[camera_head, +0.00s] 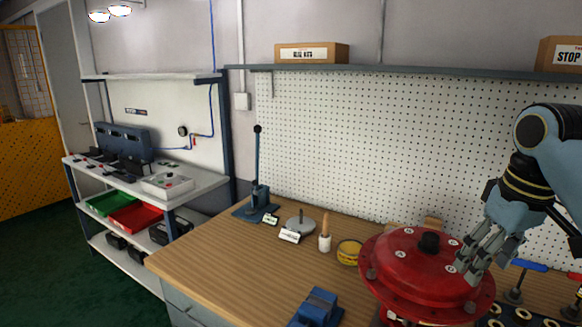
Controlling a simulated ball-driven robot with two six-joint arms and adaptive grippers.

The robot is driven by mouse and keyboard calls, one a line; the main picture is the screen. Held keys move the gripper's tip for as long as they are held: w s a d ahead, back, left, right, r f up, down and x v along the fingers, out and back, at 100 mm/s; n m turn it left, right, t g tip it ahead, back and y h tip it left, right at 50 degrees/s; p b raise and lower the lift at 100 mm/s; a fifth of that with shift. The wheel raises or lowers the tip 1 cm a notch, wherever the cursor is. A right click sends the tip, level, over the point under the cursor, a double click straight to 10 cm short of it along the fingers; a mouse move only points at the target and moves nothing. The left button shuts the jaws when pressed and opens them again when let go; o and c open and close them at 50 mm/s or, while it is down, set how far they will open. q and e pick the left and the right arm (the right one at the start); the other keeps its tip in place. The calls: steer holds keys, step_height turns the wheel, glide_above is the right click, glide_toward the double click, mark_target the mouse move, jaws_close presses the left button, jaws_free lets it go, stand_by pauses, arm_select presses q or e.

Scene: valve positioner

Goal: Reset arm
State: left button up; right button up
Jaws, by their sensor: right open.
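My right gripper (474,262) is in the head view at the right, its fingers pointing down and to the left. It is open and looks empty, close over the right side of the red round valve actuator (405,252). I cannot tell whether the fingertips touch the red cover. The actuator has a dark knob (429,241) on top and light bolt heads on its cover. My right arm (535,150) comes in from the right edge. My left gripper is not in view.
The wooden workbench (215,262) holds a lever press (257,190), a grey disc (300,224), a brush (325,235), a yellow tin (349,252) and a blue vise (317,308). Blue-handled tools (527,265) stand at the right. The bench's left part is clear.

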steer(key=s+f+g+b, duration=0.2)
steer(key=s+f+b, duration=0.35)
steer(key=f, duration=0.95)
steer(key=s+a+f+m+g+b, duration=0.1)
steer(key=s+f+b, duration=0.45)
steer(key=f, duration=0.85)
steer(key=s+f+g+b, duration=0.25)
steer(key=s+f, duration=0.55)
steer(key=f, duration=0.7)
steer(key=s+f+m+t+h+b, duration=0.1)
steer(key=s+f+b, duration=0.8)
steer(key=s+f, duration=1.9)
steer(key=shift+s+d+f+t, duration=0.4)
steer(key=shift+f+t, duration=0.2)
steer(key=shift+t, duration=0.55)
steer(key=shift+w+t, duration=0.6)
steer(key=shift+w, duration=0.65)
steer(key=shift+c, duration=0.2)
